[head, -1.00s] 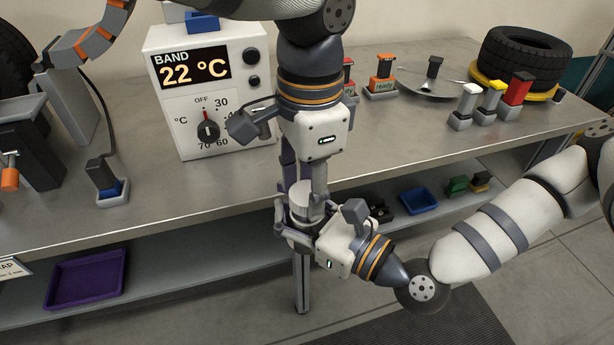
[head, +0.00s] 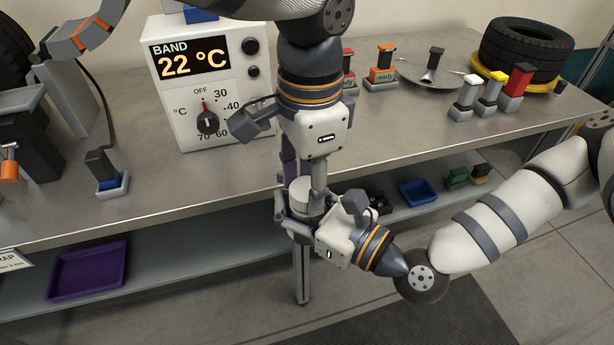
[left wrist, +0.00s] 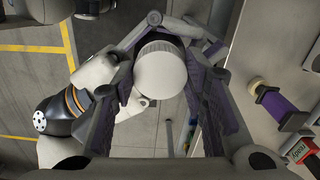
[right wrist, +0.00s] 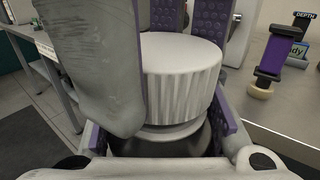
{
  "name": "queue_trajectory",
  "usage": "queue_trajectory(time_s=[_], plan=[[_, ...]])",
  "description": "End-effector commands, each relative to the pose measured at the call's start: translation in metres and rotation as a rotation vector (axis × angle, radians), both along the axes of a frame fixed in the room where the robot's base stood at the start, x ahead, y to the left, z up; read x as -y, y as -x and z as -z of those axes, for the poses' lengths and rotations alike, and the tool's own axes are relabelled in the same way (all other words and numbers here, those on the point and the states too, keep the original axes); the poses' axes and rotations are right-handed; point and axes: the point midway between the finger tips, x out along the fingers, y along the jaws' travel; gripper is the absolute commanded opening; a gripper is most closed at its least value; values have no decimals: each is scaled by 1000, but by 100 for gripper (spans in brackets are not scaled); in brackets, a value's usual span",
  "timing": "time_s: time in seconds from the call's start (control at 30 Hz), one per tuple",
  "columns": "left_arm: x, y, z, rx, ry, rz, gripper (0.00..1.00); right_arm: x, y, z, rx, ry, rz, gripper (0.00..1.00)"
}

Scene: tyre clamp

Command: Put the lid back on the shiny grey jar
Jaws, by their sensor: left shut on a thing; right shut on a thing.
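The white ribbed lid (right wrist: 182,80) sits at the mouth of the shiny grey jar (right wrist: 165,146) in the right wrist view, roughly level. A pale rim shows under it, and I cannot tell whether the lid is fully seated. My left gripper (head: 303,180) comes down from above with its purple-padded fingers shut around the lid, whose round top faces the camera in the left wrist view (left wrist: 161,72). My right gripper (head: 298,216) is shut on the jar from the lower right. Most of the jar is hidden by fingers and lid.
Jar and grippers are in front of the metal bench (head: 390,140). On it stand the temperature box (head: 185,85), several coloured-top blocks (head: 488,92), a silver dish (head: 420,75) and a tyre (head: 525,48). A purple tray (head: 88,270) and blue tray (head: 418,192) lie on the lower shelf.

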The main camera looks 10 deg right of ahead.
Motion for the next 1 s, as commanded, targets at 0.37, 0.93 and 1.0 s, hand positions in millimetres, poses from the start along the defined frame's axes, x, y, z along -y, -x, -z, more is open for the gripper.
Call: queue_trajectory(time_s=[0.37,0.93,1.0], plan=[[0,0,2,-6,2,445,25,0,0,-1,2,-1,0,0],[0,-1,2,-21,-1,1494,25,0,0,-1,1,-1,0,0],[0,-1,2,-21,-1,1493,25,0,0,0,1,-1,0,0]])
